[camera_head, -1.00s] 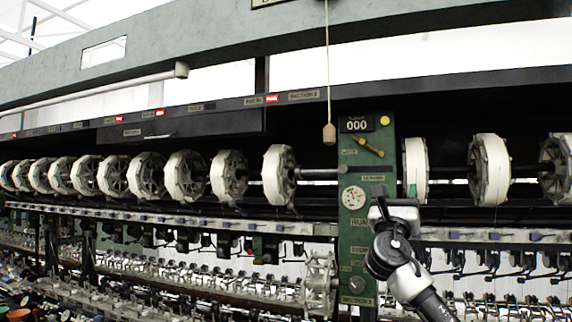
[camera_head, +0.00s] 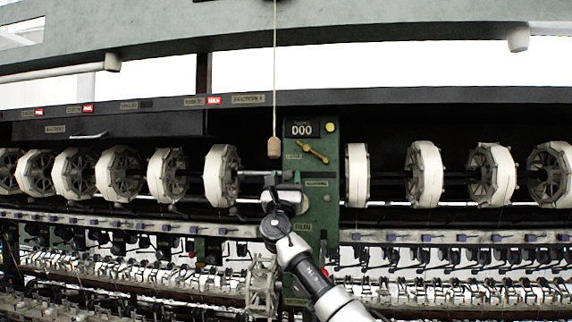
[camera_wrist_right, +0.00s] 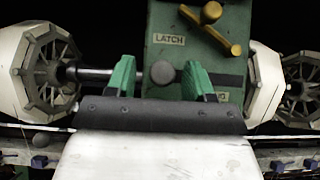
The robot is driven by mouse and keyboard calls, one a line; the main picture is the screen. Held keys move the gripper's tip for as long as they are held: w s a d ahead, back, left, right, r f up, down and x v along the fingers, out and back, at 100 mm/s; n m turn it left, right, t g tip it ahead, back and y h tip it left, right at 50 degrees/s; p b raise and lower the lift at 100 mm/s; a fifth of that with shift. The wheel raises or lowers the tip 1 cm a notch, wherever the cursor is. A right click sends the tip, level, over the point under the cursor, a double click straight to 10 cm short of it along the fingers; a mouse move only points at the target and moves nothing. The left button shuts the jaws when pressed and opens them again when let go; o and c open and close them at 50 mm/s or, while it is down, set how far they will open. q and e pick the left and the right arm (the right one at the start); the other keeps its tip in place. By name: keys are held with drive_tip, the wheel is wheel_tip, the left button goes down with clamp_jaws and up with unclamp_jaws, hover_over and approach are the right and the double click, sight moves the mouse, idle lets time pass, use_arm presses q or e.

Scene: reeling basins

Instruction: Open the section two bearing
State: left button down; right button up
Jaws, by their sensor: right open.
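The green panel (camera_head: 323,212) between the reels carries a counter reading 000. Its brass latch lever (camera_head: 313,152) slants down to the right; it also shows beside the LATCH label in the right wrist view (camera_wrist_right: 218,32). A reel shaft (camera_wrist_right: 95,73) runs to the panel's left side. A small round grey knob (camera_wrist_right: 162,72) appears between my right gripper's green fingers (camera_wrist_right: 160,80); I cannot tell whether they touch it. In the head view my right gripper (camera_head: 283,178) is at the panel's left edge, open, partly covering the gauge. My left gripper is out of view.
White reels line both sides, the closest being a left reel (camera_head: 221,176) and a right reel (camera_head: 357,175). A wooden pull (camera_head: 274,147) hangs on a cord just above my right gripper. A rail with thread guides (camera_head: 440,238) runs below the reels.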

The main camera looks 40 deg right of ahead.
drive_tip(key=shift+p+x, duration=0.3)
drive_tip(key=shift+x, duration=0.55)
drive_tip(key=shift+s+d, duration=0.1)
drive_tip(key=shift+s, duration=0.05)
drive_tip(key=shift+c, duration=1.1)
clamp_jaws()
